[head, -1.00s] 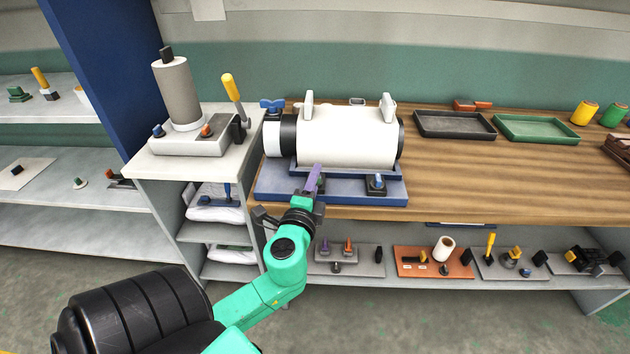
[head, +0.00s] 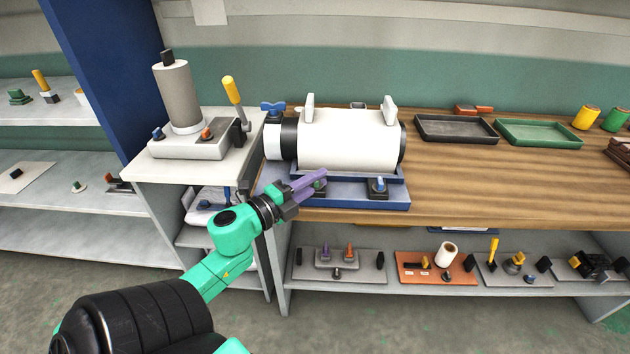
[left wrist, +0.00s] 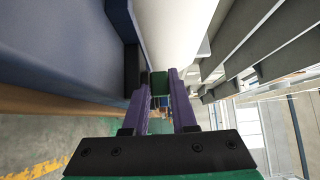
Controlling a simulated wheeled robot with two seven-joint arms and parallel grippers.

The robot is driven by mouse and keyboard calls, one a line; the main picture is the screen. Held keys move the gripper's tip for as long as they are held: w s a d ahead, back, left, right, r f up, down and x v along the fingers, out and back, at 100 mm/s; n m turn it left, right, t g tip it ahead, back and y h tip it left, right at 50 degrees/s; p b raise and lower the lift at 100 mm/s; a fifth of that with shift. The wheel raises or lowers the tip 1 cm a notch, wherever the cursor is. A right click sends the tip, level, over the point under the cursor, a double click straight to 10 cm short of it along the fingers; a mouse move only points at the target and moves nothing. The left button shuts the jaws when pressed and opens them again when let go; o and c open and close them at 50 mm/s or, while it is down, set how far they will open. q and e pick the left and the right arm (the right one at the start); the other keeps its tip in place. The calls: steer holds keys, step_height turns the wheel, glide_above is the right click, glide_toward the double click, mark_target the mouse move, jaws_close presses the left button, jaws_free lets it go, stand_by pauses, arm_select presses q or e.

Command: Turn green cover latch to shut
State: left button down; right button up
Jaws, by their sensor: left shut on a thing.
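The green cover latch (head: 319,187) is at the front of the blue base (head: 345,193) under the white cylindrical cover (head: 345,146). The purple fingers of my left gripper (head: 318,180) reach it from the left and hide part of it. In the left wrist view, the green latch (left wrist: 159,84) is between the two purple finger tips (left wrist: 159,90), and the gripper is shut on it. The latch's exact angle is hard to tell. My right gripper is not in view.
A blue latch (head: 377,186) stands farther right on the same base. A grey post machine with a yellow-handled lever (head: 231,90) stands at left. A black tray (head: 455,128) and a green tray (head: 539,132) lie on the wooden bench (head: 480,180). Small parts fill the shelf below.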

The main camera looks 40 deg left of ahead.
arm_select(q)
steer(key=shift+r, duration=0.25)
steer(key=c, duration=1)
jaws_free()
steer(key=shift+w+f, duration=0.15)
steer(key=shift+w, duration=0.05)
steer(key=s+a, duration=0.2)
steer(key=s, duration=1.2)
steer(key=shift+s+b, duration=0.25)
steer(key=shift+b, duration=0.2)
steer(key=shift+d, duration=0.1)
